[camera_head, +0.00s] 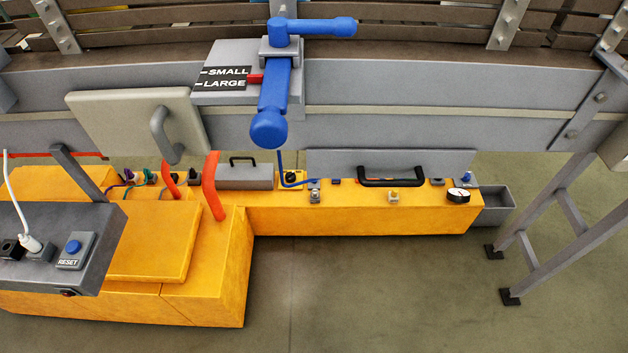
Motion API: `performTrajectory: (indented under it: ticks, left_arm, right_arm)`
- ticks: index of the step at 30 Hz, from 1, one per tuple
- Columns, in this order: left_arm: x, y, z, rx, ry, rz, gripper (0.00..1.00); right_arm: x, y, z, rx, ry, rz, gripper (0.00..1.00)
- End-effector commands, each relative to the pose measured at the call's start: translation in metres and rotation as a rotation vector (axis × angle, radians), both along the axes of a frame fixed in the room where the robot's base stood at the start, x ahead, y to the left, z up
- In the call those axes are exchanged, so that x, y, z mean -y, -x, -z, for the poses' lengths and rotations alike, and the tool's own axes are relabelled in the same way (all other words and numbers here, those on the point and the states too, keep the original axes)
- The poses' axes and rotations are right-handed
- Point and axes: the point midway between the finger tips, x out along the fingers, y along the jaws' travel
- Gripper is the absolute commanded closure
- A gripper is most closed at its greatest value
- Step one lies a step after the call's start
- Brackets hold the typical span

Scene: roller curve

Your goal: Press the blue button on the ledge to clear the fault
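A round blue button (73,247) sits on a small grey plate marked RESET, at the left of the head view. The plate is on top of a dark grey ledge-like box (110,225) near the left edge. A second, smaller blue knob or button (467,178) shows at the right end of the yellow housing, beside a round gauge (458,195). Neither of my grippers is in view, and nothing covers the RESET button.
A white cable plug (31,243) stands beside the RESET plate, and a grey post (78,172) rises behind it. Red handles (213,187) rise from the yellow housing (350,219). A blue lever (272,95) hangs by the SMALL/LARGE sign. Grey legs (545,225) stand right; floor in front is clear.

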Motion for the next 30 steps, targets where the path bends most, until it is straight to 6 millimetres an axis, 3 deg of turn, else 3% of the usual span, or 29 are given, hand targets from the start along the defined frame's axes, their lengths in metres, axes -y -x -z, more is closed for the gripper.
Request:
performTrajectory:
  ticks: [2,13,30]
  left_arm:
    - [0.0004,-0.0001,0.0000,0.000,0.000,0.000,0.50]
    - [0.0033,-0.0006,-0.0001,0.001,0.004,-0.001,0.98]
    - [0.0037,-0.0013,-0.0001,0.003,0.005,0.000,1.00]
  right_arm:
    - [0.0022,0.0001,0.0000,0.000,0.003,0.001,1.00]
    - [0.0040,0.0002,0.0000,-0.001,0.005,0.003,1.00]
    - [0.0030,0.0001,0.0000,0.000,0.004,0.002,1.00]
